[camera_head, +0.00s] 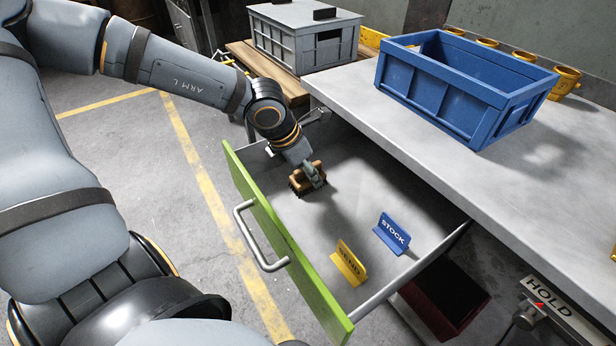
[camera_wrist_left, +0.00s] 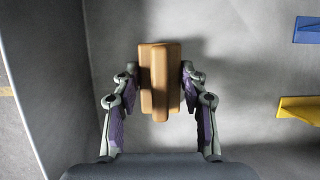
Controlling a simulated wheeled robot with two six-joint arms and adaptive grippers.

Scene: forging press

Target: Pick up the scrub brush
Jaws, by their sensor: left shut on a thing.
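The scrub brush (camera_head: 308,180) has a brown wooden body and dark bristles. It is inside the open drawer, near the drawer's far left corner. My left gripper (camera_head: 314,172) reaches down into the drawer and is shut on the brush. In the left wrist view the brush (camera_wrist_left: 160,80) stands between the two fingers of my left gripper (camera_wrist_left: 160,92), with a fingertip touching each side. I cannot tell whether the bristles touch the drawer floor. My right gripper is not in view.
The drawer has a green front (camera_head: 285,250) with a metal handle (camera_head: 252,235). A yellow SEND sign (camera_head: 348,263) and a blue STOCK sign (camera_head: 391,233) stand in it. The grey bench (camera_head: 400,135) overhangs its right side, carrying a blue crate (camera_head: 440,98). A dark red bin (camera_head: 445,300) is below.

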